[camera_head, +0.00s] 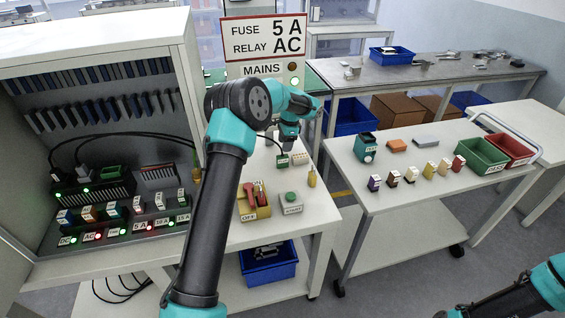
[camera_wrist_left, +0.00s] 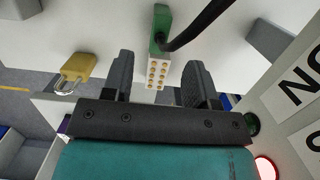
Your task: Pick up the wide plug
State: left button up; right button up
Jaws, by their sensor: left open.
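The plug, with a green body, a white face with rows of gold contacts (camera_wrist_left: 158,75) and a black cable, lies on the bench; in the head view its green part (camera_head: 282,160) shows just below my left gripper (camera_head: 288,146). I take this to be the wide plug. In the left wrist view my left gripper (camera_wrist_left: 160,62) is open, with one finger on each side of the white face and a gap on both sides. I cannot tell the remaining height between fingers and plug. My right gripper is out of view; only part of that arm shows at lower right.
A green button box (camera_head: 291,203) and a yellow box with a red switch (camera_head: 254,202) stand nearer on the bench. The cable runs left to the cabinet (camera_head: 100,50).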

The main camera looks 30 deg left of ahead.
aim_at(283, 156)
pick_arm(q)
jog(key=shift+s+a+f, duration=0.1)
jog(key=shift+a+f, duration=0.05)
jog(key=shift+f, duration=1.05)
jog(key=shift+f, duration=0.1)
jog(key=shift+s+a+f, duration=0.15)
jog(key=shift+f, duration=1.1)
jog(key=shift+s+a+f, duration=0.1)
jog(key=shift+s+f, duration=0.05)
jog(key=shift+f, duration=1.1)
jog(key=shift+c, duration=0.4)
grip_shut()
